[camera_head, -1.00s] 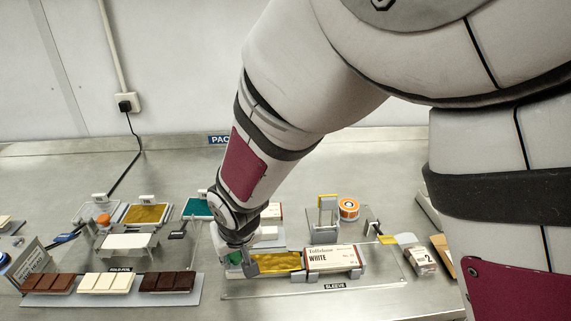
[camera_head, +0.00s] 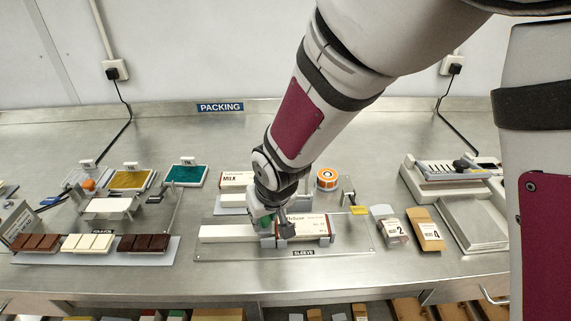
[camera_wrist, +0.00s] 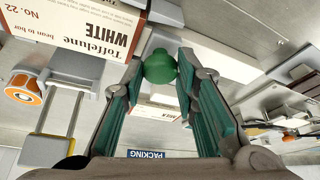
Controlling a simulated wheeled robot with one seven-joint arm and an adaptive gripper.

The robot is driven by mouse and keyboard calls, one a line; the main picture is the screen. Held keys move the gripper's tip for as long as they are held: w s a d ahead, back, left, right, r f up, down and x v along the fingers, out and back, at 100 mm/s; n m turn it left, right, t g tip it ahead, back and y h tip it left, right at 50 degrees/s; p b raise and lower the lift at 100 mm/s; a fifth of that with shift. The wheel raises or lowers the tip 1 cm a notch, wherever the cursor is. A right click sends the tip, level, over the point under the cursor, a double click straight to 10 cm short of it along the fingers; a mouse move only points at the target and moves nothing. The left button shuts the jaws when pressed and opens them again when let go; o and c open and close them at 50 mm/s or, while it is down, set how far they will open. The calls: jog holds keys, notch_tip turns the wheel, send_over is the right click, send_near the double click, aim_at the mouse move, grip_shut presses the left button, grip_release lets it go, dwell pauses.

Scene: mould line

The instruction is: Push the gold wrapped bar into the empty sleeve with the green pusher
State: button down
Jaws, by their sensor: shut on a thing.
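My gripper (camera_head: 274,232) is shut on the green pusher's knob (camera_wrist: 160,67), which shows between the fingertips in the wrist view. In the head view the gripper is right at the left end of the white sleeve box (camera_head: 318,226), partly covering its label. The sleeve lies on its side in the fixture and reads "Toffelune WHITE" in the wrist view (camera_wrist: 85,30). A long pale bar (camera_head: 225,232) stretches left from the gripper, in line with the sleeve. No gold wrapped bar is visible in either view; whether it is inside the sleeve cannot be seen.
A MILK box (camera_head: 237,180) and an orange tape roll (camera_head: 327,179) stand behind the fixture plate (camera_head: 350,247). Chocolate bars on a tray (camera_head: 165,256) lie left. Small packs (camera_head: 428,232) lie right. Bare table lies behind, below the PACKING sign (camera_head: 220,107).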

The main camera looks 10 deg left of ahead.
jog(key=shift+d, duration=0.25)
jog(key=c, duration=1.3)
grip_release()
jog(key=shift+d, duration=0.1)
jog(key=shift+s+r, duration=0.1)
jog(key=shift+r, duration=0.4)
jog(key=v, duration=1.1)
